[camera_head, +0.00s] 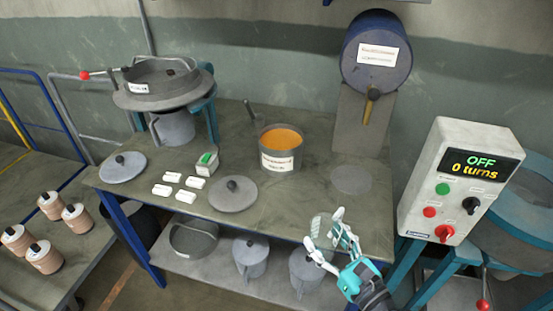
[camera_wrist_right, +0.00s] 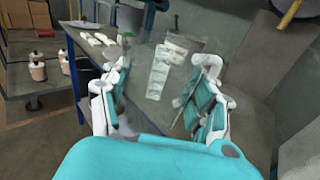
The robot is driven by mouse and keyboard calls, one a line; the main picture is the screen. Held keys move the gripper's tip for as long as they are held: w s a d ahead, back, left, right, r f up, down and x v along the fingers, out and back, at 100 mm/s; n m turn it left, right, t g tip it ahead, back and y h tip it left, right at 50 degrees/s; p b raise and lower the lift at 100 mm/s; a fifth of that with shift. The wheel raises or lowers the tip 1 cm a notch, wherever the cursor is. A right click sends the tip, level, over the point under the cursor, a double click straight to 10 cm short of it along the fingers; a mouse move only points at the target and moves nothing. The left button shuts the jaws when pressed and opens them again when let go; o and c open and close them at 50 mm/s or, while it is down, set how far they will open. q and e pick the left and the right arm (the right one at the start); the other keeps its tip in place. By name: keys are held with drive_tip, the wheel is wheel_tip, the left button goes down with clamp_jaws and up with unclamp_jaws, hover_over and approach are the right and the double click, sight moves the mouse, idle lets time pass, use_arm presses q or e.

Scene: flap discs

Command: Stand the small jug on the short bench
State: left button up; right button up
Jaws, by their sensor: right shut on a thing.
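My right gripper (camera_head: 328,238) is at the front right edge of the grey bench with blue legs (camera_head: 315,195). Its fingers are around a clear, see-through vessel (camera_head: 321,226), which looks like the small jug. In the right wrist view, the clear jug (camera_wrist_right: 158,78) shows pale markings between the fingers of my right gripper (camera_wrist_right: 160,95). Its outline is faint, so its tilt is hard to tell. It appears to be held above or just in front of the bench edge. My left gripper is out of view.
An orange-filled tub (camera_head: 281,155), a grey lid (camera_head: 233,194) and several white blocks (camera_head: 171,177) stand on the bench. Grey jugs (camera_head: 251,254) are on its lower shelf. A control box (camera_head: 455,185) stands at right. The bench's front right is clear around a pale disc (camera_head: 351,179).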

drive_tip(key=w+d+b, duration=0.1)
drive_tip(key=w+d, duration=0.1)
drive_tip(key=w, duration=0.2)
drive_tip(key=w+d+f+b, duration=0.1)
drive_tip(key=w+d, duration=0.1)
drive_tip(key=w, duration=0.3)
drive_tip(key=w+d+b, duration=0.1)
drive_tip(key=w+d, duration=0.2)
drive_tip(key=w, duration=0.2)
drive_tip(key=shift+w+f+b, duration=0.15)
drive_tip(key=shift+f+b, duration=1.55)
drive_tip(key=shift+f, duration=0.45)
drive_tip(key=o, duration=1.3)
drive_tip(key=shift+r, duration=0.2)
drive_tip(key=b+v, duration=0.1)
drive_tip(key=v, duration=0.4)
drive_tip(key=b+v, duration=0.2)
drive_tip(key=v, duration=0.4)
drive_tip(key=shift+f, duration=0.25)
drive_tip(key=shift+s+d+r, duration=0.2)
drive_tip(key=shift+s+r, duration=0.05)
drive_tip(key=shift+s, duration=0.25)
